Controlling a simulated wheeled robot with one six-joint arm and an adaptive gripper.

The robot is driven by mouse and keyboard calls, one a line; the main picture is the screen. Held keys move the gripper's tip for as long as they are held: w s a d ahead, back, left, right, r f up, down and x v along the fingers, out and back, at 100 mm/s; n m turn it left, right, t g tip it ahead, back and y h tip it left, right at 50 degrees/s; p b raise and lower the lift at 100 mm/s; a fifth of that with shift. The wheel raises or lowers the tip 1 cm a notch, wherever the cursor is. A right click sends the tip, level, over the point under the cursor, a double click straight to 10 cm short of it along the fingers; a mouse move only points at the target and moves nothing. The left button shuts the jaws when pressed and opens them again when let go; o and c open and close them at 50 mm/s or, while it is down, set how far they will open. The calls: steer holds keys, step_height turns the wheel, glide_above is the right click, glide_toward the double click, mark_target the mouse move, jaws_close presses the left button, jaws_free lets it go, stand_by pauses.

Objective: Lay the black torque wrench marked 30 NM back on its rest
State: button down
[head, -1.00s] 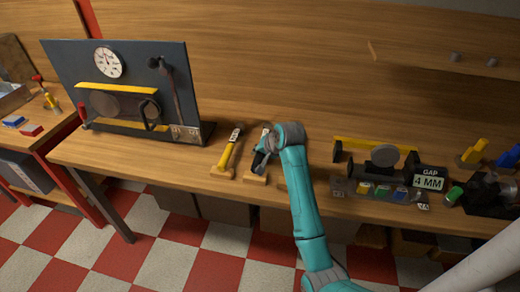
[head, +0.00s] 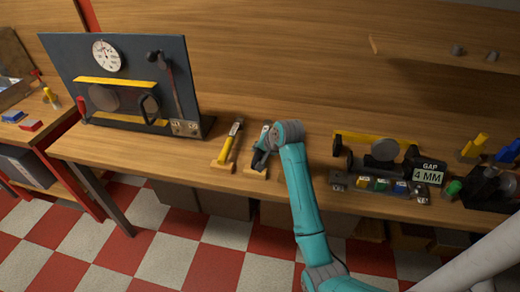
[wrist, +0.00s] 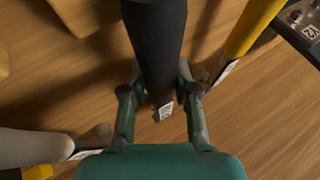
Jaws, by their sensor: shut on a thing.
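The black torque wrench (wrist: 155,45) is between the two fingers of my gripper (wrist: 160,110), which is shut on it. Its dark handle runs from the top of the wrist view, and a small pale label shows near the fingertips, too small to read. In the head view, the gripper (head: 264,148) and the dark wrench (head: 258,160) are over a light wooden rest (head: 254,172) near the bench's front edge. In the wrist view a wooden block (wrist: 85,12) lies left of the handle. I cannot tell whether the wrench touches the rest.
A yellow-handled wrench (head: 228,148) lies on its own rest just left of my gripper; its handle shows close by in the wrist view (wrist: 252,25). A dark board with a dial (head: 107,56) stands further left. A fixture with a "GAP 4 MM" sign (head: 428,171) is at right.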

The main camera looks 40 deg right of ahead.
steer(key=c, duration=0.8)
jaws_free()
steer(key=shift+s+r, duration=0.1)
steer(key=v, duration=1.1)
steer(key=shift+s+r, duration=0.2)
steer(key=shift+r, duration=0.1)
steer(key=shift+s+a, duration=0.1)
